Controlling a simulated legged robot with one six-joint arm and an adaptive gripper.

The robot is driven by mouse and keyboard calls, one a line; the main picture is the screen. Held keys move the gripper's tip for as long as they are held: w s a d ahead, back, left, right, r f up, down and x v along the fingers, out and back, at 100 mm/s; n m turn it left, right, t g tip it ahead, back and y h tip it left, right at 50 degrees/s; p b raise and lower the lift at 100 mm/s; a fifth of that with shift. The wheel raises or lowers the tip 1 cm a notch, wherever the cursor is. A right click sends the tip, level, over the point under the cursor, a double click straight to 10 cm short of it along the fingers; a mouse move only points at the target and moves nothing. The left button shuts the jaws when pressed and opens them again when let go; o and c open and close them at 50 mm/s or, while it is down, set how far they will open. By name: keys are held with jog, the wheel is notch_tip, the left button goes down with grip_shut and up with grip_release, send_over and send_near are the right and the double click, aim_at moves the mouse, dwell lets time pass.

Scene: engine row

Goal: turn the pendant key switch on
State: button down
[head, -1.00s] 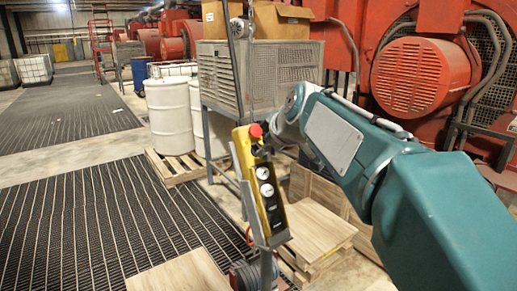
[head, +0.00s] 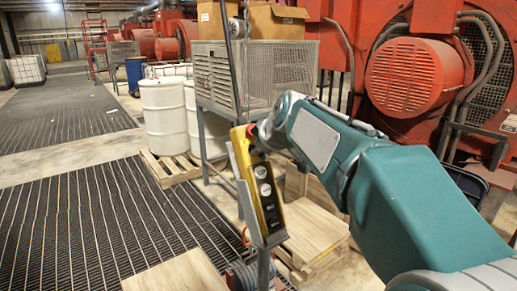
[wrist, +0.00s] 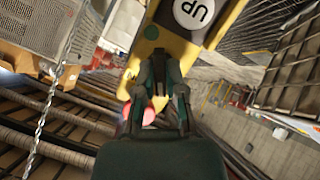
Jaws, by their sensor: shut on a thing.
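The yellow pendant (head: 265,193) stands upright and slightly tilted in a grey holder, with round white buttons on its dark face. In the wrist view its yellow end (wrist: 150,38) and a white button marked UP (wrist: 194,10) show. A red button (wrist: 148,115) shows beside the fingers at the pendant's top end. My gripper (wrist: 160,68) has its fingers at that end, shut on a small dark piece between the tips, which looks like the key. The fingers hide most of it, so its angle cannot be told. In the head view my gripper (head: 266,138) is largely hidden by my wrist.
A grey mesh cabinet (head: 218,75) stands behind the pendant, with cardboard boxes on top. White drums (head: 165,115) stand on a pallet to the left. Red machinery (head: 415,80) fills the back right. A thin chain (wrist: 45,115) hangs in the wrist view.

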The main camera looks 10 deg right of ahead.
jog(key=shift+a, duration=0.1)
jog(key=m+g+y, duration=0.1)
jog(key=m, duration=0.3)
jog(key=shift+w+m, duration=0.1)
jog(key=shift+m, duration=0.3)
jog(key=m+y, duration=0.2)
jog(key=m, duration=0.2)
jog(key=shift+m, duration=0.7)
jog(key=c, duration=0.7)
grip_release()
jog(key=shift+w, duration=0.1)
